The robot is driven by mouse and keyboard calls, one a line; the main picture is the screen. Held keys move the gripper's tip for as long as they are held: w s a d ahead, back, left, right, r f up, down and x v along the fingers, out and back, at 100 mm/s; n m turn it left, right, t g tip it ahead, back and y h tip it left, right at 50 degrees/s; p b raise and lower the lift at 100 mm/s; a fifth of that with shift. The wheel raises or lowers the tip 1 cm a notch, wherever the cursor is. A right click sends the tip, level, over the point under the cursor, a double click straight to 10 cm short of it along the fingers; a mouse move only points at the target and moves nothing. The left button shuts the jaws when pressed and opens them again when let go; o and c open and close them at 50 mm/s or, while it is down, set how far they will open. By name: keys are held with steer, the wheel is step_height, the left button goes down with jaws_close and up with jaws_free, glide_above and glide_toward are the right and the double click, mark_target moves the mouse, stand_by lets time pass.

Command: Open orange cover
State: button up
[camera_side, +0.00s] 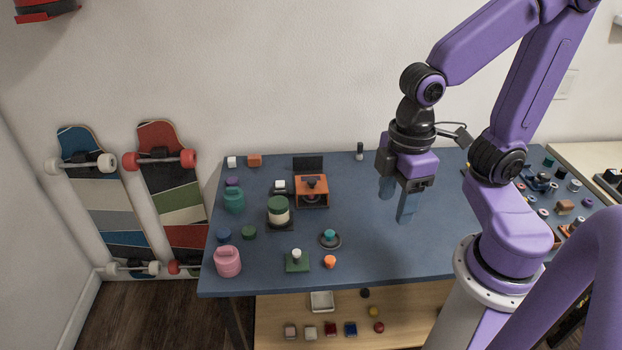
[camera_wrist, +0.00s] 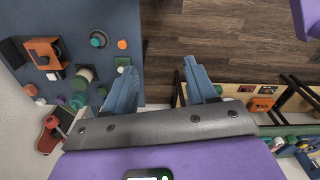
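An orange box-like cover (camera_side: 312,180) sits on the blue table, left of the middle, with a small dark knob or handle on top. A dark round part shows at its front. In the wrist view the orange piece (camera_wrist: 40,46) is at the upper left. My gripper (camera_side: 397,207) hangs above the table to the right of the orange cover, well apart from it, pointing down. Its two blue fingers are spread apart with nothing between them. In the wrist view the open gripper (camera_wrist: 160,66) shows the floor between its fingers.
A dark upright panel (camera_side: 308,163) stands just behind the orange piece. A green jar with a cream band (camera_side: 278,211), a teal kettle-like item (camera_side: 234,199) and a pink one (camera_side: 227,261) stand left. A dark disc with a teal knob (camera_side: 330,240) lies nearer. The middle table is clear.

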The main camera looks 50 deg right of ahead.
steer(key=w+m, duration=0.4)
steer(key=w, duration=0.8)
steer(key=m, duration=0.7)
glide_above(312, 180)
step_height(312, 180, down, 5)
step_height(312, 180, down, 17)
steer(key=shift+f, duration=0.1)
